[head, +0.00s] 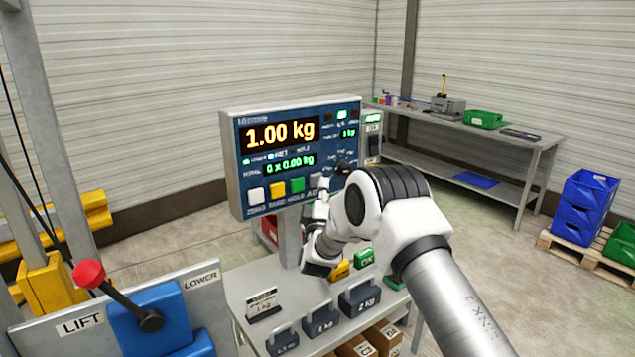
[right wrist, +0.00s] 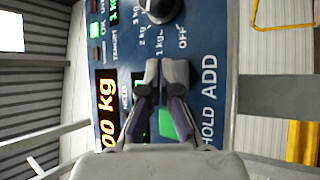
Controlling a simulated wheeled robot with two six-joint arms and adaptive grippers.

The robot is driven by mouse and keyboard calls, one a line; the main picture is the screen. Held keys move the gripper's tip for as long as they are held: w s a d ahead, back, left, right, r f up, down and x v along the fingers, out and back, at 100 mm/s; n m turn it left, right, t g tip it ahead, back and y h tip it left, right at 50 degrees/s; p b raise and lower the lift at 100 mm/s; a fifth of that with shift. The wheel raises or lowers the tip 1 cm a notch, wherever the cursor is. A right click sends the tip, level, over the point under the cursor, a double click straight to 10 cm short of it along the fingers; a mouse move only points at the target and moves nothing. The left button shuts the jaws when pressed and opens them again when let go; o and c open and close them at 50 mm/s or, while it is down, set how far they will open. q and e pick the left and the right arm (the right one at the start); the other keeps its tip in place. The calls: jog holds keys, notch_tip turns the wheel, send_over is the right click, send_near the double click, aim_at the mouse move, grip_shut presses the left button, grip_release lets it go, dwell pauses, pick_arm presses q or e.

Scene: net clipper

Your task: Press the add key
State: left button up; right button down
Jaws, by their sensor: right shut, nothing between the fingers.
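The blue scale panel (head: 232,178) stands upright on a post and its main display (head: 279,133) reads 1.00 kg. Below are a white ZERO key (head: 256,195), a yellow TARE key (head: 277,190) and a green HOLD key (head: 297,185). The ADD label (right wrist: 209,70) shows in the right wrist view, but the add key beside it is hidden behind my fingers. My right gripper (right wrist: 166,68) is shut and empty, its fingertips over the add key's place. I cannot tell whether they touch it. The green key also shows there (right wrist: 167,125). My left gripper is out of view.
A dark dial (right wrist: 160,8) sits on the panel near my fingertips. Below are grey weights (head: 320,320) on a small table (head: 238,298). A red-knobbed lever (head: 88,273) stands at the left. A workbench (head: 545,143) and blue crates (head: 585,205) are at the right.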

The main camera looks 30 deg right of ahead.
jog(key=shift+w, duration=0.4)
jog(key=shift+s, duration=0.1)
dwell(0.5)
jog(key=shift+s, duration=0.8)
jog(key=s, duration=0.2)
jog(key=s+p, duration=0.1)
jog(key=s, duration=0.2)
jog(key=shift+d, duration=0.2)
dwell(0.5)
